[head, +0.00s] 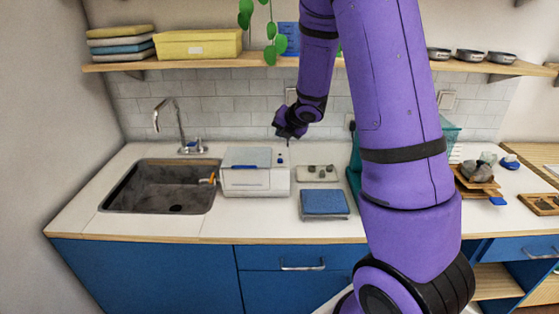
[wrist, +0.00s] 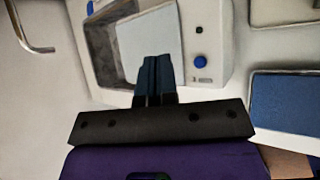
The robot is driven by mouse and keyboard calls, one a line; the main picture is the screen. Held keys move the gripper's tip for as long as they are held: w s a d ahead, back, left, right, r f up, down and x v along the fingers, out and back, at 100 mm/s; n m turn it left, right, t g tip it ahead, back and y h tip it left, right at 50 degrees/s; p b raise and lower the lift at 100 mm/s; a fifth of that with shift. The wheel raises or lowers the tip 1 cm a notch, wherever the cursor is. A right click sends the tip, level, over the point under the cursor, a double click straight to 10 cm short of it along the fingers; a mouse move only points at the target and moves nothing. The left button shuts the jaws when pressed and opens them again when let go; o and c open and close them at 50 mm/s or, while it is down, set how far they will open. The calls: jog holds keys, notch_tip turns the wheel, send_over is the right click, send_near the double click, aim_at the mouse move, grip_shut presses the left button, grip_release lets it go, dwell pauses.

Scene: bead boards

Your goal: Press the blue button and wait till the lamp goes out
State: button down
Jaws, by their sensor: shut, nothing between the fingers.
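The blue button (wrist: 200,62) is a small round knob on the light panel of a white box-shaped appliance (head: 255,180) on the counter. A small dark round spot (wrist: 199,30) sits above it on the same panel. It may be the lamp; it shows no glow. My gripper (wrist: 152,60) is shut and empty. In the wrist view its fingertips lie over the appliance's pale lid area, left of the button and apart from it in the picture. In the head view my gripper (head: 288,141) hangs above the appliance's right end.
A sink (head: 160,186) with a tap (head: 180,130) is left of the appliance. A blue pad (head: 324,203) and a small tray with stones (head: 317,173) are to its right. A shelf (head: 190,63) with a yellow box runs above.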

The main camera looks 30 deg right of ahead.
aim_at(282, 160)
jog(key=shift+f, duration=3.3)
jog(key=shift+f, duration=0.1)
jog(key=shift+f, duration=0.3)
jog(key=shift+f, duration=0.4)
jog(key=shift+r, duration=0.1)
dwell(0.3)
jog(key=shift+r, duration=0.75)
jog(key=shift+r, duration=2.5)
